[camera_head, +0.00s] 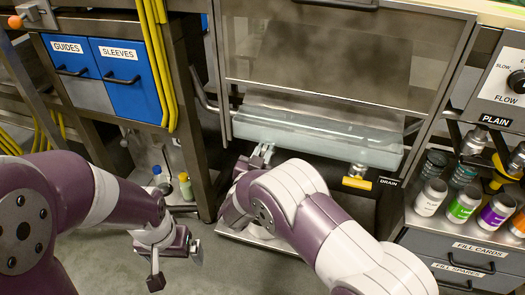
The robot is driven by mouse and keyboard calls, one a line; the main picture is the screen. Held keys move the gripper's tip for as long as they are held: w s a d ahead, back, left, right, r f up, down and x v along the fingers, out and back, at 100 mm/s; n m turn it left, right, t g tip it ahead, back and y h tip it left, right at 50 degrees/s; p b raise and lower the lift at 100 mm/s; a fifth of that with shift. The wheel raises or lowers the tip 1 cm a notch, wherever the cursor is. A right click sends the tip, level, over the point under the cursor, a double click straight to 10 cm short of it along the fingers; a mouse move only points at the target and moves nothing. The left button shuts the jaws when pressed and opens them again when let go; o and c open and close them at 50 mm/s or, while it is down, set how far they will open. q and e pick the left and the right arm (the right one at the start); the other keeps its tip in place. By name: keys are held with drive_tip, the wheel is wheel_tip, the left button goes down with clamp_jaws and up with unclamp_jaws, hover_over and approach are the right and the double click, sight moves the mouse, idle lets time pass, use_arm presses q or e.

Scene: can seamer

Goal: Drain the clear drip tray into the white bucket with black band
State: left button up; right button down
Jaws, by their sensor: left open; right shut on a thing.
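The clear drip tray (320,132) is a long, see-through trough with pale bluish contents, under the glass-fronted machine. My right gripper (263,152) is at the tray's lower front edge, left of its middle, and looks shut on it; my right forearm partly hides the contact. A yellow-handled drain valve (357,183) hangs below the tray's right part, beside a DRAIN label (389,181). My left gripper (176,262) is open and empty, low over the floor at left of centre. I cannot make out the white bucket with black band; my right arm covers much of the floor below the tray.
Blue drawers (130,78) marked GUIDES and SLEEVES stand at left, with small bottles (185,186) on a shelf below. At right, a cabinet (470,250) carries several labelled cans and bottles. Steel posts flank the tray. Grey floor (220,262) is clear around my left gripper.

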drive_tip(key=m, duration=0.3)
drive_tip(key=shift+s+d+f, duration=0.1)
drive_tip(key=shift+d+f, duration=0.05)
drive_tip(key=shift+d, duration=0.1)
drive_tip(key=shift+d+f+m, duration=0.1)
drive_tip(key=shift+m, duration=0.8)
drive_tip(key=shift+d+f+m, duration=0.1)
drive_tip(key=shift+m, duration=0.8)
drive_tip(key=c, duration=1.1)
unclamp_jaws()
drive_tip(key=shift+c, duration=0.2)
